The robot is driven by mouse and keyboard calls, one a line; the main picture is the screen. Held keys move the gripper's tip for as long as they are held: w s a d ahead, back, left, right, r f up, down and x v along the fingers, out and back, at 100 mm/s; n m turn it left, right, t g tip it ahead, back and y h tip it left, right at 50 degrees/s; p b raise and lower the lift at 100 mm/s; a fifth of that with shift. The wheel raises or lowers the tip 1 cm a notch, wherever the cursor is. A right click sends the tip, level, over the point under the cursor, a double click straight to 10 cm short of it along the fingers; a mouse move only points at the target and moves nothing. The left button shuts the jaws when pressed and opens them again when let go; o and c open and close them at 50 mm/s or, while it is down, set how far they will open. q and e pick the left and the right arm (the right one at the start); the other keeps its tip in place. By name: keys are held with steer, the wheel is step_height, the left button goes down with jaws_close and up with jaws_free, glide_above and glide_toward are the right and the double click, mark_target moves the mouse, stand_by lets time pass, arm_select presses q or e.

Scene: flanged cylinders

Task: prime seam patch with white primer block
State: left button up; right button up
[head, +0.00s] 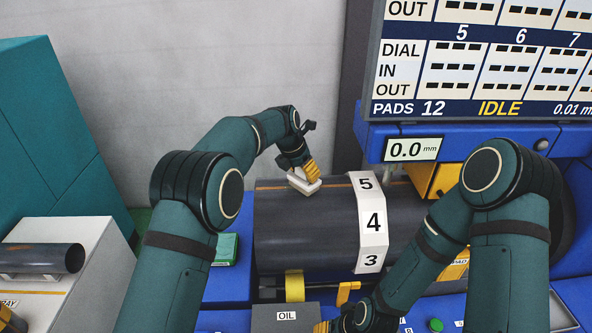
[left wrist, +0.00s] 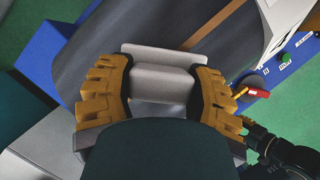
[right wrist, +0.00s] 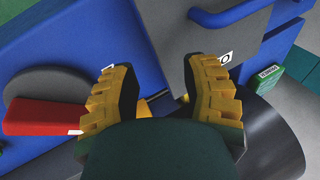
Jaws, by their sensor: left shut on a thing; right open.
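The white primer block (head: 304,182) is gripped in my left gripper (head: 309,171), over the top of the large dark cylinder (head: 300,225). In the left wrist view the block (left wrist: 162,80) sits between the yellow fingers of the left gripper (left wrist: 164,88). The block looks at or very near the cylinder's surface; contact cannot be told for sure. A brownish seam strip (head: 270,187) runs along the cylinder's top, partly hidden by the block; it also shows in the left wrist view (left wrist: 215,25). My right gripper (right wrist: 160,80) is open and empty, low in front of the cylinder.
A white numbered band (head: 373,222) wraps the cylinder to the right of the block. A grey OIL box (head: 285,318) stands in front. A display panel (head: 470,60) reading IDLE hangs at upper right. A smaller dark cylinder (head: 40,257) lies on a grey stand at left.

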mark_target(294, 176)
arm_select(q)
steer(key=shift+d+f, duration=0.15)
steer(key=shift+d, duration=3.55)
steer(key=shift+a+r+b, duration=0.2)
steer(key=shift+a+b, duration=0.15)
steer(key=shift+a, duration=1.7)
steer(key=shift+a+f, duration=0.2)
steer(key=shift+a, duration=3)
steer(key=shift+a+p, duration=0.35)
steer(key=shift+a, duration=1.4)
steer(key=shift+r, duration=0.1)
steer(key=shift+d+r, duration=0.1)
steer(key=shift+r, duration=2.95)
